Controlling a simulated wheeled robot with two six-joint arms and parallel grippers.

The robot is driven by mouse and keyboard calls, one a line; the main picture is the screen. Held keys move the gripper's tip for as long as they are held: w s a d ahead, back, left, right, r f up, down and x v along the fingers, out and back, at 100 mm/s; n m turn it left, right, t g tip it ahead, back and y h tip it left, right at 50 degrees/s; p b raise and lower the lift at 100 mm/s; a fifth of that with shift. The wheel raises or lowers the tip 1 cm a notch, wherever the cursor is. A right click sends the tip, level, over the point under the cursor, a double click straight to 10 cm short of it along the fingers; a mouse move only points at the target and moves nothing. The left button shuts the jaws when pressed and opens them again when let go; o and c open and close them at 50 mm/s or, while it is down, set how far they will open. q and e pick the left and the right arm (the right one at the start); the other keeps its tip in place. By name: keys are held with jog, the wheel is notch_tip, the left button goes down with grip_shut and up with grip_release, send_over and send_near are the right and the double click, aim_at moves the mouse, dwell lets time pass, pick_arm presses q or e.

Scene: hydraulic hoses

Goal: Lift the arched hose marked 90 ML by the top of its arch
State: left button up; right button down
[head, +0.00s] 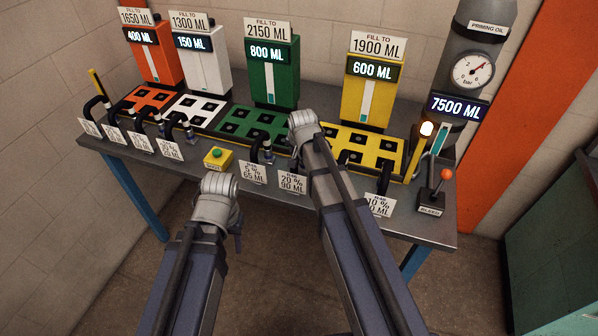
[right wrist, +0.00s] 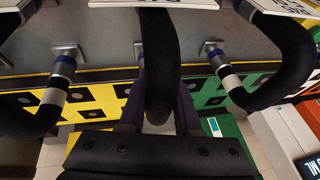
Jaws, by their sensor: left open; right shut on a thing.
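The 90 ML tag (head: 292,180) hangs at the front edge of the bench, left of my right forearm. In the head view that arm hides most of the hose behind the tag. In the right wrist view a thick black arched hose (right wrist: 162,45) runs down between the fingers of my right gripper (right wrist: 158,105), which is shut on it. My left gripper (head: 237,228) is open and empty in front of the bench, below the yellow button box.
Neighbouring hoses stand close on both sides in the right wrist view: one (right wrist: 278,75) right, one (right wrist: 38,115) left. The yellow button box (head: 218,157) sits near the bench front. A red-knobbed lever (head: 438,187) stands at the right end. Coloured dispensers line the back.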

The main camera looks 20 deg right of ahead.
dwell(0.8)
notch_tip(320, 180, up, 10)
jog(key=p, duration=1)
